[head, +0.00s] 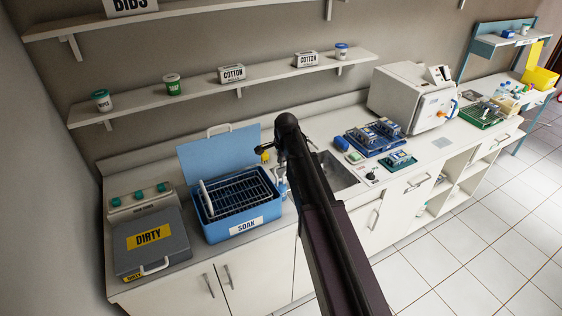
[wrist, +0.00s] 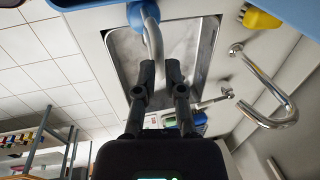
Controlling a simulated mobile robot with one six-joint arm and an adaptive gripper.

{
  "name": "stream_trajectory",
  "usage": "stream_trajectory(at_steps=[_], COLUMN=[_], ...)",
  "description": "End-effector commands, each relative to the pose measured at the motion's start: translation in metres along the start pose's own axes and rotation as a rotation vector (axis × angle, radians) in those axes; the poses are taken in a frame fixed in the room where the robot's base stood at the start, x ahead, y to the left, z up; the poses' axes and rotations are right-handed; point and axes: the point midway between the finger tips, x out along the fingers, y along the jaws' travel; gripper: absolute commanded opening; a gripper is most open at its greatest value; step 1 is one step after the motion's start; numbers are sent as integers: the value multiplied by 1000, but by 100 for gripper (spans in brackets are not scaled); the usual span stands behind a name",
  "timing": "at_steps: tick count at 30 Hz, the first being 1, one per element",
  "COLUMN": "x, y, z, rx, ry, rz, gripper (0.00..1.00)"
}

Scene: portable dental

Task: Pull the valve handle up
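The sink (head: 338,172) is right of my arm. A blue SOAK tub (head: 222,229) with a rack and raised lid stands to its left. The bent metal faucet (wrist: 275,108) and a yellow object (wrist: 261,19) are close to my gripper. A shelf (head: 190,86) runs behind.

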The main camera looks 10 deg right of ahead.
Motion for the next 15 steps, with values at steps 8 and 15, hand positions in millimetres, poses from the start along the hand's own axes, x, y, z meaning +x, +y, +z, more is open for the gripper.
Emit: stream_trajectory(at_steps=[8,15], x=[0,1], y=[0,1], z=[0,0], rx=[0,0], ry=[0,0], rz=[1,2], gripper=[50,50])
